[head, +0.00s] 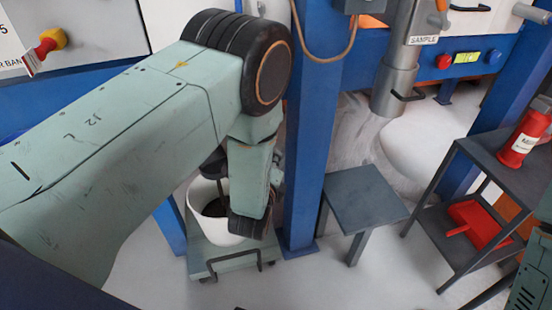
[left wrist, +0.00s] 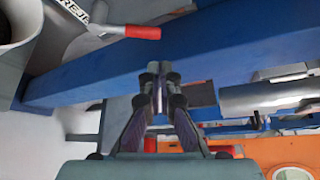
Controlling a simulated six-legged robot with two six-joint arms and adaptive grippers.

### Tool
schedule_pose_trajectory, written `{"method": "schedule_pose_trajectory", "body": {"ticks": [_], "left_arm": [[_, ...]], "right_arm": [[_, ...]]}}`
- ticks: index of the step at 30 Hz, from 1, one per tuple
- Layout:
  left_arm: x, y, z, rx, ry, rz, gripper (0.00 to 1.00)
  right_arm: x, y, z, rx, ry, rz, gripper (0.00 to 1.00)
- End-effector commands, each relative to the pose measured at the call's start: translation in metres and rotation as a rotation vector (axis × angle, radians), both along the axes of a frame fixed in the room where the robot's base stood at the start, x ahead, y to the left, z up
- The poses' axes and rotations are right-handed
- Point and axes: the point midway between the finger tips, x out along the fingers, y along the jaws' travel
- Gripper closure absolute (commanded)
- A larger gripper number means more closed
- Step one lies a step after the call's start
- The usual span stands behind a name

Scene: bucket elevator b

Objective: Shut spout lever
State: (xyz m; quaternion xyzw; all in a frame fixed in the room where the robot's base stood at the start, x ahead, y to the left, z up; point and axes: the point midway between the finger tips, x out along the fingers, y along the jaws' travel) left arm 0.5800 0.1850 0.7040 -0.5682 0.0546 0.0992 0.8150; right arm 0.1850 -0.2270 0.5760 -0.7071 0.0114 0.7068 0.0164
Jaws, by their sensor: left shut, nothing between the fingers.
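In the left wrist view a lever with a red grip (left wrist: 142,32) sticks out to the right from a grey fitting with a partly cut-off label that reads "REJE" (left wrist: 72,8). My left gripper (left wrist: 158,74) has its fingers together and empty, below the red grip in that picture and apart from it, in front of a blue beam. In the head view my left arm hides this lever. There a grey spout labelled SAMPLE (head: 396,85) hangs at the upper right, with an orange-gripped handle (head: 441,6) at its top. My right gripper is not in view.
A white bucket (head: 206,222) stands on a low trolley (head: 222,262), partly behind my left arm. A blue post (head: 305,130) rises beside it. A small grey stool (head: 365,197) stands right of the post. A shelf (head: 505,160) at right carries a red container (head: 525,140).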

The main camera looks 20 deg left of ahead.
Motion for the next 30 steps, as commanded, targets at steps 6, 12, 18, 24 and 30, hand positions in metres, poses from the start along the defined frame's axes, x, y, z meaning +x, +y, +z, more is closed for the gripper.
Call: {"method": "schedule_pose_trajectory", "body": {"ticks": [6,12,18,24,30], "left_arm": [[0.040,0.005,-0.011,-0.002,-0.003,0.002,1.00],[0.065,0.007,-0.016,-0.002,-0.001,0.001,1.00],[0.075,0.008,-0.017,-0.001,0.001,0.001,1.00],[0.075,0.008,-0.016,-0.001,0.002,0.001,1.00],[0.074,0.008,-0.016,-0.006,-0.002,0.001,1.00]], "right_arm": [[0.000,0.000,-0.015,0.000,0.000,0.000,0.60],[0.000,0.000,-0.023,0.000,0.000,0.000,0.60],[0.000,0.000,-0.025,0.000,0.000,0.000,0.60],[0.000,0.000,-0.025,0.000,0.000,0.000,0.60],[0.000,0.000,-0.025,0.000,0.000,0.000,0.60]]}}
